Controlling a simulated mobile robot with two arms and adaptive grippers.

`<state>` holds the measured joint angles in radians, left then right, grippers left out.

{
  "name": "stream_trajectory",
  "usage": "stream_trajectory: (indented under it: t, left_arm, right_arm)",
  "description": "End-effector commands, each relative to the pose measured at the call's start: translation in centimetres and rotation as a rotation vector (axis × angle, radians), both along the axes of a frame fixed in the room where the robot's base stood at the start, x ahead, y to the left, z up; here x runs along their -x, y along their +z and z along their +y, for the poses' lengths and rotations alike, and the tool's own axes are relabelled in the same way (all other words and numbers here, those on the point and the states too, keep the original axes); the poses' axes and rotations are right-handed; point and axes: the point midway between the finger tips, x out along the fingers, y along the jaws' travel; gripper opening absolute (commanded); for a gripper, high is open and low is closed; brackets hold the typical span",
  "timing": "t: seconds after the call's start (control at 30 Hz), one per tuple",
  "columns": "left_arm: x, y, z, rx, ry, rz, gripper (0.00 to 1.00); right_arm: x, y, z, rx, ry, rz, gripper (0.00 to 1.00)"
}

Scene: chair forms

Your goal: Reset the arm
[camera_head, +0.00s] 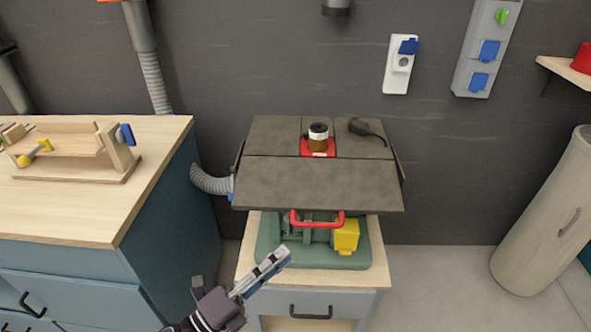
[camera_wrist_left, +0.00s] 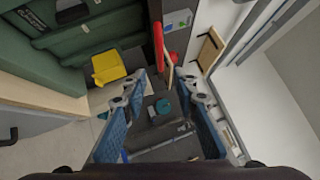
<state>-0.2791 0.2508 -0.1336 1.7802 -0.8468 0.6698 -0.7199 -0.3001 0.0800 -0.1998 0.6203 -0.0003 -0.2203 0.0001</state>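My left gripper (camera_head: 272,262) reaches in from the bottom of the head view, in front of the small cabinet under the machine table. In the left wrist view its two blue-padded fingers (camera_wrist_left: 165,92) stand apart with nothing held between them. The machine (camera_head: 318,180) has a dark flat top, a green base, a red bar handle (camera_head: 316,220) and a yellow box (camera_head: 346,236). The gripper is in front of and below the red handle, apart from it. The yellow box (camera_wrist_left: 108,67) and red handle (camera_wrist_left: 158,45) also show in the left wrist view. My right gripper is not in view.
A blue workbench (camera_head: 150,205) with a wooden top and a wooden jig (camera_head: 75,160) stands at the left. The machine's cabinet (camera_head: 313,300) has a dark drawer handle. A beige cylinder (camera_head: 540,220) leans at the right. Clear floor lies between cabinet and cylinder.

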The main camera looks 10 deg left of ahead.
Motion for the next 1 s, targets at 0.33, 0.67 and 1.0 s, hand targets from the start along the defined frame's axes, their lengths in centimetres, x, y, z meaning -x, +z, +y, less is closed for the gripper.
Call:
stream_trajectory:
  t: [0.33,0.67,1.0]
  left_arm:
    - [-2.2,-10.7,4.1,0.182,0.164,0.372,0.27]
    - [4.3,-33.9,11.3,0.53,0.575,1.066,0.27]
    - [23.2,-51.0,15.0,0.794,1.09,1.626,0.27]
  right_arm:
    - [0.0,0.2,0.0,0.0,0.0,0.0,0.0]
    - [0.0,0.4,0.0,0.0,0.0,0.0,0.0]
    - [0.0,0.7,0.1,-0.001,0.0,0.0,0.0]
